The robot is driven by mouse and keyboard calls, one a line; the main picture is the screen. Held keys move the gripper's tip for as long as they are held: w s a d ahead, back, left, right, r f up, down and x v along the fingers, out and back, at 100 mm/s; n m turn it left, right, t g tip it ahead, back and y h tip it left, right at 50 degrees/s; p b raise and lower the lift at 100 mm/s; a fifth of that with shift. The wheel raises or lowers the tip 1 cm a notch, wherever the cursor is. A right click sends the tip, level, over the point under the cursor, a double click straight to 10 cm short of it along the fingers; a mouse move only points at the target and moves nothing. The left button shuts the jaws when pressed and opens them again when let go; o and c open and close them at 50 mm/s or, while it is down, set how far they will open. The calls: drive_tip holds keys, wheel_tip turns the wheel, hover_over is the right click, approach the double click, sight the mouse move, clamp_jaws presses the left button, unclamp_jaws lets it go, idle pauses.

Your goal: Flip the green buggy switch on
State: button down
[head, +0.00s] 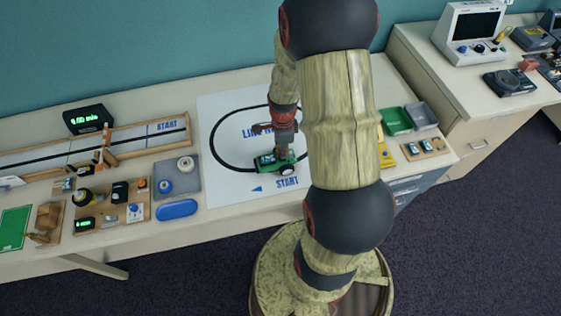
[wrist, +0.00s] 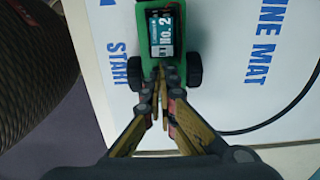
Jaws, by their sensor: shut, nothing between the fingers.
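The green buggy (head: 265,164) sits on the white line mat near the START mark in the head view. In the wrist view the green buggy (wrist: 142,72) shows black wheels on both sides and a battery labelled "NO. 2" (wrist: 161,33) on top. My gripper (wrist: 160,72) is shut and empty, with its fingertips at the buggy's end, just below the battery. In the head view my gripper (head: 282,148) is over the buggy. I cannot make out the switch; the fingers cover that end of the buggy. I cannot tell whether the fingertips touch it.
The white mat (head: 228,185) with its black loop lies around the buggy. To the left are a grey tray (head: 187,186), a blue case (head: 176,209) and a board of parts (head: 108,218). Green and grey bins (head: 396,121) stand to the right. My arm hides part of the mat.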

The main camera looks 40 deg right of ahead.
drive_tip(key=shift+f, duration=0.2)
drive_tip(key=shift+r+p, duration=2.8)
drive_tip(key=shift+r, duration=0.75)
